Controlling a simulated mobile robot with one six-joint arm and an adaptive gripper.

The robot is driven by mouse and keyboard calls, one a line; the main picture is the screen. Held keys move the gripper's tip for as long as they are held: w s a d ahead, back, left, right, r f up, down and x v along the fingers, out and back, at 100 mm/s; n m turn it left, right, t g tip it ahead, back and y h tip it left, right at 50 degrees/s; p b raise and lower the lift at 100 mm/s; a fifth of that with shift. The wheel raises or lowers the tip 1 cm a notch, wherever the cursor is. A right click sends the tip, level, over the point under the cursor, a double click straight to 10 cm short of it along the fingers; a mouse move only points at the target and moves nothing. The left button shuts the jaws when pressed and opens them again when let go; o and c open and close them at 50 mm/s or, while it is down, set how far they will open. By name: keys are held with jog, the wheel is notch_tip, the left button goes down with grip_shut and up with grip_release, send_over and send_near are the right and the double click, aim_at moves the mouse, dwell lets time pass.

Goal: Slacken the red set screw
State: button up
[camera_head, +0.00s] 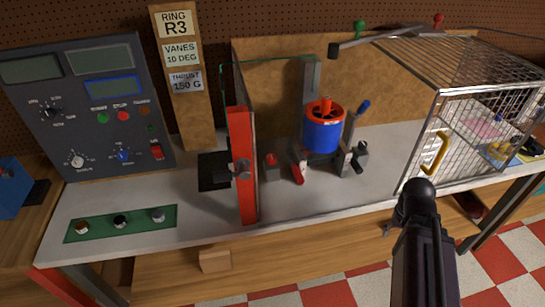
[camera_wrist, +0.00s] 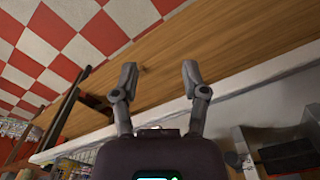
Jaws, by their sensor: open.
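The rotor (camera_head: 323,128), a blue duct with an orange-red top, stands on the bench in the head view. Left of its base, a small grey block carries a red knob (camera_head: 270,160), and a red-tipped lever (camera_head: 297,170) lies beside it. Both are small, and I cannot tell which red part is the set screw. No set screw shows clearly in the wrist view. My gripper (camera_wrist: 160,72) has its two grey fingers spread and empty in the wrist view, close to the bench's wooden front. In the head view my dark arm is in front of the bench, right of the rotor.
An upright red-edged door (camera_head: 243,165) with a clear panel stands left of the rotor. A wire cage (camera_head: 470,115) with a yellow handle (camera_head: 434,153) stands at right. The control panel (camera_head: 100,110) and green button strip (camera_head: 121,222) are at left. The bench's front middle is mostly clear.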

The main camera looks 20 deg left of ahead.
jog(key=o, duration=0.3)
jog(key=w+a+r+n+p, duration=0.2)
jog(key=w+a+r+p, duration=0.2)
jog(key=a, duration=0.7)
jog(key=w+a+r+n+p, duration=0.3)
jog(key=w+a, duration=0.3)
jog(key=a, duration=0.5)
jog(key=w+a+r+n+p, duration=0.3)
jog(key=w+a+r+p, duration=0.2)
jog(key=a, duration=0.6)
jog(key=shift+w+a+r+p, duration=0.25)
jog(key=shift+w+r+p, duration=0.15)
jog(key=shift+w, duration=0.15)
notch_tip(320, 180, up, 4)
jog(key=f+n+p, duration=0.1)
jog(key=p, duration=0.3)
send_over(272, 156)
jog(key=shift+s+r, duration=0.1)
jog(key=shift+r, duration=0.1)
jog(key=shift+f+b, duration=0.1)
jog(key=shift+b, duration=0.3)
notch_tip(272, 156, down, 14)
jog(key=b, duration=1.3)
jog(key=shift+r, duration=0.25)
